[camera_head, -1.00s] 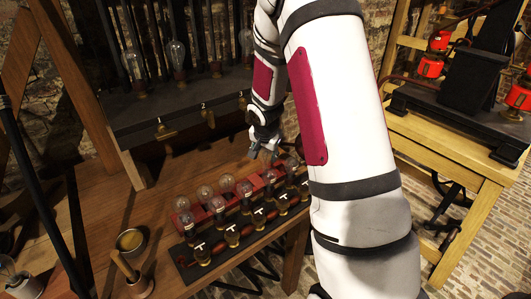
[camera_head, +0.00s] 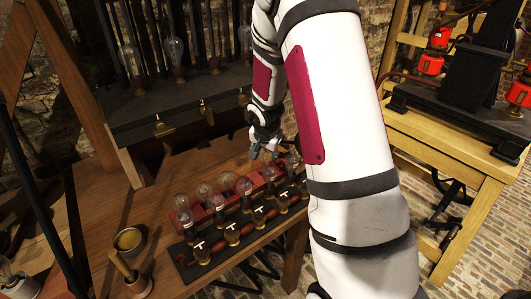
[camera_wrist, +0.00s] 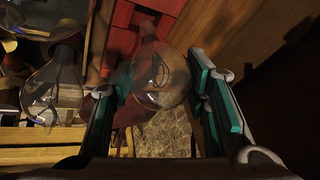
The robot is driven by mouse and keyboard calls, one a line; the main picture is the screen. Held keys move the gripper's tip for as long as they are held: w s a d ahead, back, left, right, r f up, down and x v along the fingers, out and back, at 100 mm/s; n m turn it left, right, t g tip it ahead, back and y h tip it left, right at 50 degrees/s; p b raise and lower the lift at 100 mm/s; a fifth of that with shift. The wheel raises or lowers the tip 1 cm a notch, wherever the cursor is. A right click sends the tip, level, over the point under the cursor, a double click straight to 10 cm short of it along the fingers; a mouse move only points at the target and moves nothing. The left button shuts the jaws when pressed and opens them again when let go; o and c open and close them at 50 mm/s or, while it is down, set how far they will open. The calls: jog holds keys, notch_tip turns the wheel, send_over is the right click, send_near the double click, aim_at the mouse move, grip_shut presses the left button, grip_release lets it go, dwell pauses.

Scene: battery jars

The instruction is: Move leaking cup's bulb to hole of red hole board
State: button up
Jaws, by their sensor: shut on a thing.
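My gripper (camera_head: 264,152) is at the far right end of the battery row in the head view. In the wrist view its teal-padded fingers (camera_wrist: 164,88) are closed on a clear glass bulb (camera_wrist: 160,72). The red hole board (camera_head: 197,213) runs behind the jars and carries several clear bulbs; part of it shows at the top of the wrist view (camera_wrist: 165,8). The jars or cups (camera_head: 232,234) stand in a row in front of it on a dark base. I cannot tell which cup leaks, nor whether the held bulb's base touches the board.
Another glass bulb (camera_wrist: 55,85) is close left of my gripper.

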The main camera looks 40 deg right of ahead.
jog(key=shift+f+b, duration=0.85)
jog(key=shift+f, duration=0.25)
dwell(0.4)
jog(key=o, duration=1)
jog(key=s+a+r+n, duration=0.2)
jog(key=s+a+r, duration=0.3)
jog(key=r, duration=0.2)
jog(key=s+a+r+n+y, duration=0.1)
jog(key=s+a+r+n, duration=0.1)
jog(key=s+a+r, duration=0.4)
jog(key=s+a+r+n, duration=0.2)
jog(key=s+a+r, duration=0.15)
jog(key=r, duration=0.55)
jog(key=s+a+n, duration=0.2)
jog(key=s, duration=0.2)
jog(key=s+a+r+n+y, duration=0.1)
jog(key=s+a+n, duration=0.1)
jog(key=s, duration=0.3)
jog(key=s+a+r+n+y, duration=0.1)
jog(key=s+a+n, duration=0.2)
jog(key=s, duration=0.2)
jog(key=shift+s, duration=0.2)
